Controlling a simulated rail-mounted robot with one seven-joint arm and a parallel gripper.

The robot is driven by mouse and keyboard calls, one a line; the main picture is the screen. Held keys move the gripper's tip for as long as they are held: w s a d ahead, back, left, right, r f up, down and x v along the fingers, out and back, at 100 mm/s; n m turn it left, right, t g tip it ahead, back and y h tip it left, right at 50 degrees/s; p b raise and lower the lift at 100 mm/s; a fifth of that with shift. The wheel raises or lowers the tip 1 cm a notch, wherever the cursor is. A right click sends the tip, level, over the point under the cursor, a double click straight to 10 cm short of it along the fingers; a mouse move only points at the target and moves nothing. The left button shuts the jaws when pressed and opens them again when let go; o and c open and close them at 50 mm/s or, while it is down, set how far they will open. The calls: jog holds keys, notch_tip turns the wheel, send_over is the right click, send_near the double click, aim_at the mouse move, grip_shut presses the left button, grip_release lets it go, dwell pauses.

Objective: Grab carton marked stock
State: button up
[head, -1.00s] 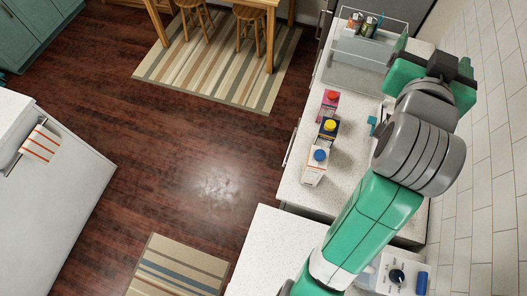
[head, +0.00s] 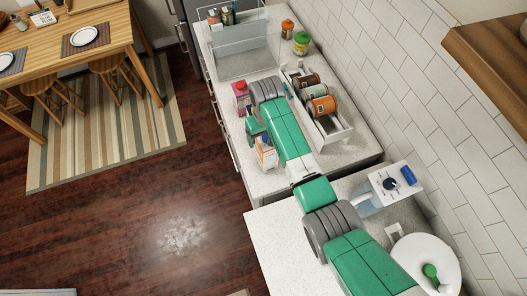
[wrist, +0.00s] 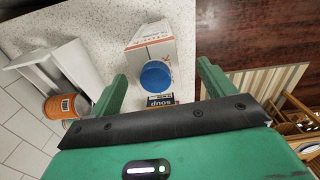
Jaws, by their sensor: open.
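A white carton with a blue cap (wrist: 156,75) stands between my gripper's fingers in the wrist view, apart from both. In the head view this white carton (head: 266,155) is at the counter's front edge, partly behind my arm. A dark carton with the word "soup" (wrist: 159,99) shows just below the blue cap; most of it is hidden by my gripper. A pink carton with a red cap (head: 241,95) stands farther back. My gripper (wrist: 162,73) is open and empty; in the head view my gripper (head: 255,128) is among the cartons.
A white rack with cans (head: 320,108) stands right of my arm. A clear bin (head: 246,55) is behind the cartons, with two jars (head: 295,35) near the wall. The tiled wall bounds the right side. The floor (head: 150,220) left of the counter is open.

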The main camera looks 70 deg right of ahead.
jog(key=f, duration=0.5)
jog(key=shift+s+d, duration=0.15)
jog(key=shift+d, duration=0.05)
grip_shut()
